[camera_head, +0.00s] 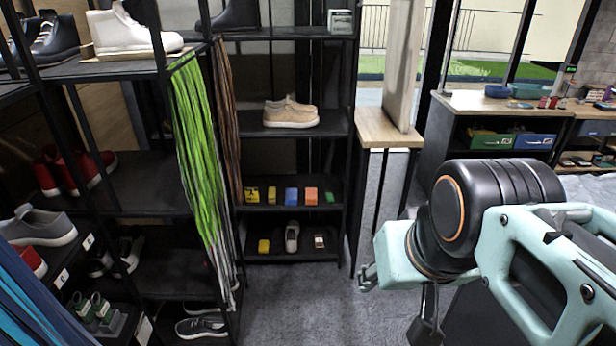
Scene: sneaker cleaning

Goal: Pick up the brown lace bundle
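The brown lace bundle (224,120) hangs as long thin strands from the shelf's upper frame, left of centre. It hangs directly behind and right of a bright green lace bundle (200,150), which hides part of it. My arm fills the lower right of the view. A dark part that looks like my gripper (427,322) points down at the bottom edge, well right of and apart from the brown laces. Its fingers are not clear, so its opening cannot be judged.
Black metal shelving (345,150) with shoes and small coloured boxes stands around the laces. Blue laces (35,300) hang at the lower left. A wooden-topped stand (385,130) and a counter (480,102) are at right. Grey floor (300,290) is free between shelves and arm.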

